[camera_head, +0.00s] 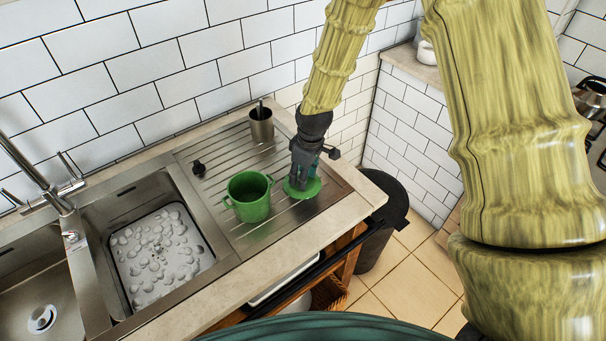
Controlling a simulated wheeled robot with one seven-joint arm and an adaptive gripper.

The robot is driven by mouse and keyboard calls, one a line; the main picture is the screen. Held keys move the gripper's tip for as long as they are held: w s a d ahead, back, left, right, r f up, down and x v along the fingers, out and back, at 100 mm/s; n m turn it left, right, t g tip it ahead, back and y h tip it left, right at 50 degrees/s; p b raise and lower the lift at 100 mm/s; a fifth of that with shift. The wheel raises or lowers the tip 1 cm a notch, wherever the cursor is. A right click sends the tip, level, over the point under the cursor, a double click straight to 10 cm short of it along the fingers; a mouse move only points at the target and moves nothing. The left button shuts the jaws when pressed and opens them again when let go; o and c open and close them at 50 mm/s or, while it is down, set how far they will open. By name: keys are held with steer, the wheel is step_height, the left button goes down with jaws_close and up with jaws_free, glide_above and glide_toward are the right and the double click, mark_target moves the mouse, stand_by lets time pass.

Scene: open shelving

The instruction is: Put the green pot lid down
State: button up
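The green pot lid (313,190) is at the right part of the ribbed steel drainboard, right of the green pot. My gripper (301,184) points down onto the lid's middle, its dark fingers close together and appearing shut on the lid's knob. The fingers hide the knob. The lid looks roughly level and low over the drainboard; I cannot tell whether it touches the surface. The green pot (249,197) stands upright and uncovered on the drainboard, with small side handles.
A steel cup (261,125) holding a utensil stands at the back by the tiled wall. The sink basin (158,250) is at left. The counter's front edge (290,245) drops to the floor; a dark bin (384,225) stands at right.

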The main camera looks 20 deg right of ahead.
mark_target(308, 184)
step_height(308, 184, up, 12)
steer(key=s+d+b, duration=0.1)
steer(key=b, duration=0.2)
steer(key=shift+s, duration=0.15)
stand_by(0.4)
stand_by(0.4)
